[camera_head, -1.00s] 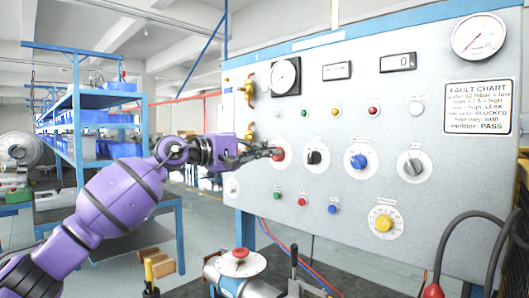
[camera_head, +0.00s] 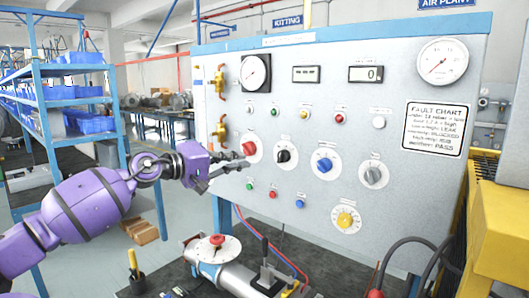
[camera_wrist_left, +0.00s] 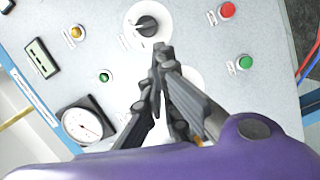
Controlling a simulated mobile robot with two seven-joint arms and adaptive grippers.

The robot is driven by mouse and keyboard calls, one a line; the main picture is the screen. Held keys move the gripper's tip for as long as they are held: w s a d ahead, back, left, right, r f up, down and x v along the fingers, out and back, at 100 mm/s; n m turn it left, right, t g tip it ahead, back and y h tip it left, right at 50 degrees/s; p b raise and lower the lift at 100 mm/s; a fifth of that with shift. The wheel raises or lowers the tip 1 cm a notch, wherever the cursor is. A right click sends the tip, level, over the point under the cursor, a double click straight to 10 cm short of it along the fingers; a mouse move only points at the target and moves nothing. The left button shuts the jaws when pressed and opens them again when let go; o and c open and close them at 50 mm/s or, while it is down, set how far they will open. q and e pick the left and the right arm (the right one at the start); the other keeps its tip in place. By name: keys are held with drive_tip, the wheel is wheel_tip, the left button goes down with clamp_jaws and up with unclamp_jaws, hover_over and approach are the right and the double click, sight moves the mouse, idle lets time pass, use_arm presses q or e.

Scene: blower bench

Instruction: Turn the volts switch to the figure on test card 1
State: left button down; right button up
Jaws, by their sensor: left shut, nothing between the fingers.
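The panel (camera_head: 300,120) carries a row of rotary switches: a red knob (camera_head: 249,148), a black knob (camera_head: 283,156), a blue knob (camera_head: 324,165) and a grey knob (camera_head: 373,176). A yellow knob (camera_head: 345,220) on a dial sits lower. Their labels are too small to read, so I cannot tell which is volts. No test card 1 is identifiable. My left gripper (camera_head: 241,164) is shut and empty, just below the red knob in the head view; contact is unclear. In the left wrist view its fingers (camera_wrist_left: 160,50) hide most of one white dial, beside the black knob (camera_wrist_left: 147,25).
Gauges (camera_head: 255,72), digital displays (camera_head: 366,74), small buttons and a fault chart (camera_head: 436,129) share the panel. A cylindrical machine (camera_head: 225,265) and cables lie on the bench below. A blue shelf rack (camera_head: 75,90) stands left; yellow equipment (camera_head: 495,230) stands right.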

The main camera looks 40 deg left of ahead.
sight(282, 156)
use_arm(q)
drive_tip(key=shift+x, duration=4.65)
use_arm(e)
drive_tip(key=shift+w+r, duration=0.15)
drive_tip(key=shift+w, duration=0.15)
drive_tip(key=shift+s, duration=0.1)
